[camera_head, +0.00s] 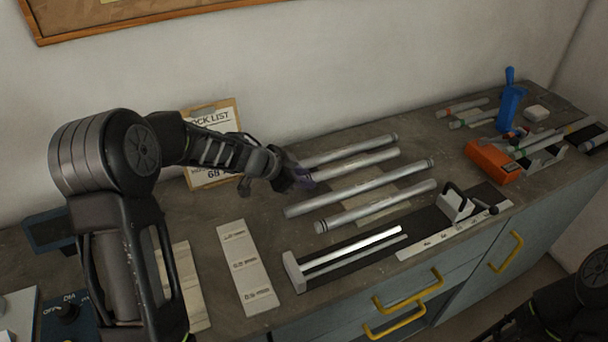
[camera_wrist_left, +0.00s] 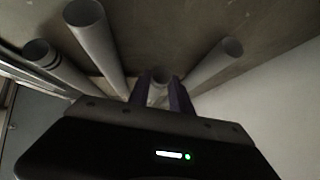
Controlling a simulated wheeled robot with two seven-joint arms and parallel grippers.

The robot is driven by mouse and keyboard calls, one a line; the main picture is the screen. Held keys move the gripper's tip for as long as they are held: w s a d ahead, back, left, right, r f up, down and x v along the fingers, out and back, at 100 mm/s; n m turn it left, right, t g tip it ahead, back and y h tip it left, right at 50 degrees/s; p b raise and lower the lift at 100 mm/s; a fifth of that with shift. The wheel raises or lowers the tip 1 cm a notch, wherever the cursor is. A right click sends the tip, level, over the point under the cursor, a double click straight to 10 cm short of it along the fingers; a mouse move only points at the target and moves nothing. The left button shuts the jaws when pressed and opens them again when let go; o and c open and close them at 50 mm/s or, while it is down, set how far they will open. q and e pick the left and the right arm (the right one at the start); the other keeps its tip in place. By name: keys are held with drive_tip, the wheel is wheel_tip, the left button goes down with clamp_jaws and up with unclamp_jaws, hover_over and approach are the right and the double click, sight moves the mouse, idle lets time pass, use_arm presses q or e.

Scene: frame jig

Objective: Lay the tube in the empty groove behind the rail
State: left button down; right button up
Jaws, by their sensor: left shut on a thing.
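Several grey-white tubes lie side by side on the worktop in the head view. My left gripper (camera_head: 303,178) is shut on one end of the second tube from the back (camera_head: 358,163). In the left wrist view this tube's end (camera_wrist_left: 158,77) sits between the purple fingers (camera_wrist_left: 160,92). I cannot tell whether the tube is clear of the worktop. The jig (camera_head: 293,272) is at the front edge, with a white end block, a bright rail (camera_head: 360,244) and a dark base. My right gripper is out of view.
Other tubes (camera_head: 360,187) (camera_head: 375,207) lie close in front of the held one, and another (camera_head: 350,150) lies behind it. A clamp with a black handle (camera_head: 458,205) stands at the jig's right. An orange box (camera_head: 492,160) and blue tool (camera_head: 511,105) are farther right.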

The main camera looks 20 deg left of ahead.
use_arm(q)
drive_tip(key=shift+f, duration=0.65)
idle(0.4)
drive_tip(key=c, duration=1.1)
unclamp_jaws()
drive_tip(key=shift+s+f, duration=0.1)
drive_tip(key=p+v, duration=0.1)
drive_tip(key=v, duration=0.7)
drive_tip(key=shift+d, duration=0.1)
